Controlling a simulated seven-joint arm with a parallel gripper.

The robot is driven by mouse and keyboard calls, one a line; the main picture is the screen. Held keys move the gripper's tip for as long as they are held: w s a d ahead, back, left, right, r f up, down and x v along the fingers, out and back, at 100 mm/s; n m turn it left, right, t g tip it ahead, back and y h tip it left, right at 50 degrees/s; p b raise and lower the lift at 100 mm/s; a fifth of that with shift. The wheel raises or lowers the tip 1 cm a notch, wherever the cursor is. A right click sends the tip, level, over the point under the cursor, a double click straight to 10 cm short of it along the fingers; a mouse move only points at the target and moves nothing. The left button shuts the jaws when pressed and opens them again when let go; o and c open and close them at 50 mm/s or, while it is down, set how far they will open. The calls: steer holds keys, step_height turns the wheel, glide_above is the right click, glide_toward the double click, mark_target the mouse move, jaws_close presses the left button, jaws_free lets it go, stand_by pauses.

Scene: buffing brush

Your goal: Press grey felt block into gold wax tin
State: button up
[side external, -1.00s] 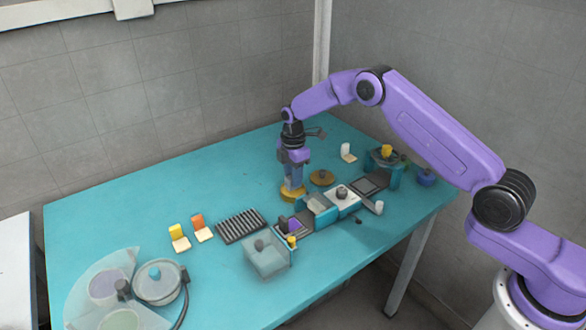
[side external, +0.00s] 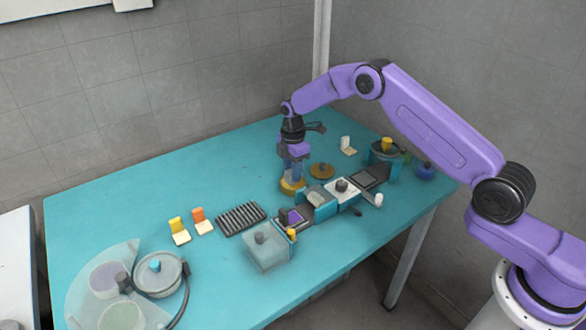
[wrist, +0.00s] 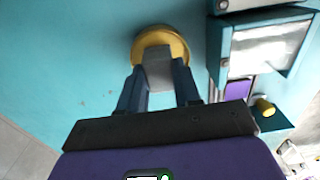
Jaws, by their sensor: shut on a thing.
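My gripper (side external: 293,179) points straight down at the gold wax tin (side external: 292,187), near the middle of the table. In the wrist view its fingers (wrist: 160,85) are shut on the grey felt block (wrist: 158,68). The block's far end overlaps the round gold tin (wrist: 143,43) and hides much of its inside. The block looks to be in or right above the tin; whether it touches the wax cannot be told. In the side view the fingers largely hide the block.
A brown-gold round piece (side external: 321,170) lies just right of the tin. A teal-and-white fixture (side external: 318,202) stands close in front, with a clear box (side external: 267,251) nearer the camera. A dark ribbed rack (side external: 240,218) is to the left. The table behind the tin is clear.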

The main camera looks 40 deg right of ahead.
steer(key=shift+f, duration=0.5)
stand_by(0.8)
steer(key=shift+r, duration=3.55)
